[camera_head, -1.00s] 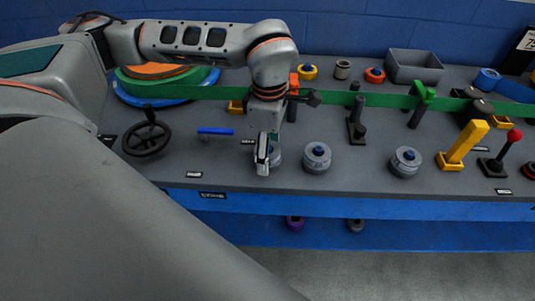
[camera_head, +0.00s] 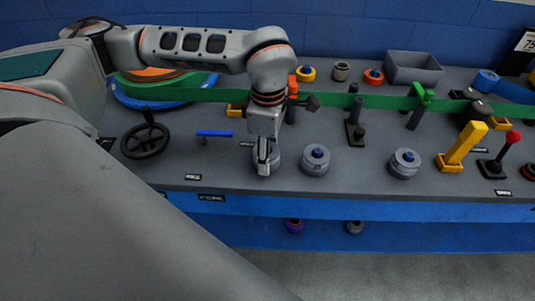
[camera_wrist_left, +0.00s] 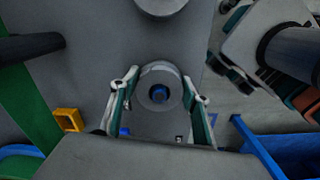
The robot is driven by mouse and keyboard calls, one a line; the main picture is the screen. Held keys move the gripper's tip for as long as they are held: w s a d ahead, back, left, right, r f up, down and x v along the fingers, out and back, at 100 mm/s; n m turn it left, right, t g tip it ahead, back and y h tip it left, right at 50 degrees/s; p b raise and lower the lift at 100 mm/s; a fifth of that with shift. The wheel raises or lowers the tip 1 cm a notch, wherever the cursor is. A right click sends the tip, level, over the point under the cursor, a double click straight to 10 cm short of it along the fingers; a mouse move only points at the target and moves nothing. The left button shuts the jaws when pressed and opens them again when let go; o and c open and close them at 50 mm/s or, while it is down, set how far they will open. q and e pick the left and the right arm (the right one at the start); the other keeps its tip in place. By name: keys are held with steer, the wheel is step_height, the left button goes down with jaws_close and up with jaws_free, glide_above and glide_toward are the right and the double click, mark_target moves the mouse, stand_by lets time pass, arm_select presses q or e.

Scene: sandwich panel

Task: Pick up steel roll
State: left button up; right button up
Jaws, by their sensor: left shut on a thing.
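A grey steel roll with a blue centre (camera_wrist_left: 158,92) sits between the fingers of my left gripper (camera_wrist_left: 158,100) in the left wrist view. The fingers close on its two sides. In the head view my left gripper (camera_head: 264,165) points down at the panel, and its roll (camera_head: 276,157) is mostly hidden behind the fingers. I cannot tell whether the held roll is clear of the panel. My right gripper is in neither view.
A black handwheel (camera_head: 146,138) and a blue handle (camera_head: 214,133) are left of the gripper. A green strip (camera_head: 380,102) runs behind it. A yellow lever (camera_head: 463,146) and a red-knobbed lever (camera_head: 503,156) stand at right. A grey bin (camera_head: 413,69) is at the back.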

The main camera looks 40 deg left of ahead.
arm_select(q)
step_height(320, 180, up, 20)
steer(key=p, duration=0.2)
steer(key=shift+f, duration=0.2)
stand_by(0.4)
stand_by(0.7)
stand_by(0.6)
